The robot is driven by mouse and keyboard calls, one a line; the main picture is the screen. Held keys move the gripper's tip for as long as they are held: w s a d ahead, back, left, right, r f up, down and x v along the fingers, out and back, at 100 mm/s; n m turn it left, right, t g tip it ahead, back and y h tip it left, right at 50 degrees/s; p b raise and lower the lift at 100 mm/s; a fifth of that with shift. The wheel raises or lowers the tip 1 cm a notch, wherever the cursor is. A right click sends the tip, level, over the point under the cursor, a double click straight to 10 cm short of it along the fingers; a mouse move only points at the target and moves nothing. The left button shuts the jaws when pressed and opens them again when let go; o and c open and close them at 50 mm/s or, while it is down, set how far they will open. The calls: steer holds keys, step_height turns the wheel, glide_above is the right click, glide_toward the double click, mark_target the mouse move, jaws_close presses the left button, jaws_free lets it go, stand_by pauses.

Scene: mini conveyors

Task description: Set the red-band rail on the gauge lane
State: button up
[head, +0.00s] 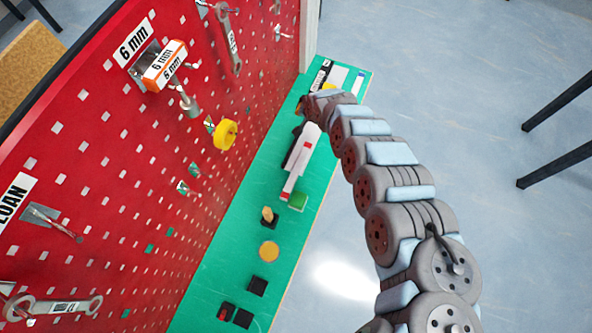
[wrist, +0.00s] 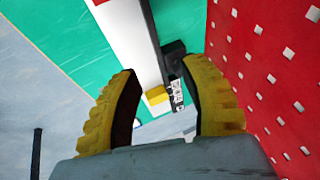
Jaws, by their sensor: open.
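A long white bar with a red band, apparently the red-band rail (head: 303,150), lies along the green bench beside the red board in the head view. In the wrist view the white bar (wrist: 132,40) runs down between my fingers, with red at the top edge and a yellow block (wrist: 157,95) at its lower end. My gripper (wrist: 160,66) is open, with one yellow finger on each side of the bar's end. I cannot tell whether they touch it. I cannot clearly make out which part is the gauge lane.
The red pegboard (head: 110,130) stands along the left with wrenches, a 6 mm holder (head: 163,65) and a yellow ring (head: 225,134). A labelled black part (wrist: 177,90) sits beside the bar.

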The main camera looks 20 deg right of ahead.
steer(key=s+a+r+g, duration=0.4)
steer(key=s+a+g, duration=0.1)
steer(key=s+a, duration=0.45)
steer(key=b, duration=0.4)
glide_above(297, 169)
steer(key=shift+f, duration=3.2)
steer(key=shift+y, duration=0.3)
steer(key=f, duration=0.4)
steer(key=shift+a+f+b, duration=0.3)
steer(key=shift+a+b, duration=0.05)
steer(key=shift+b, duration=0.05)
steer(key=shift+d+f+b, duration=0.15)
steer(key=shift+f+b, duration=0.1)
steer(key=shift+f, duration=1.4)
steer(key=shift+d+f+b, duration=0.15)
steer(key=shift+f+b, duration=0.05)
steer(key=shift+f, duration=1.45)
jaws_close()
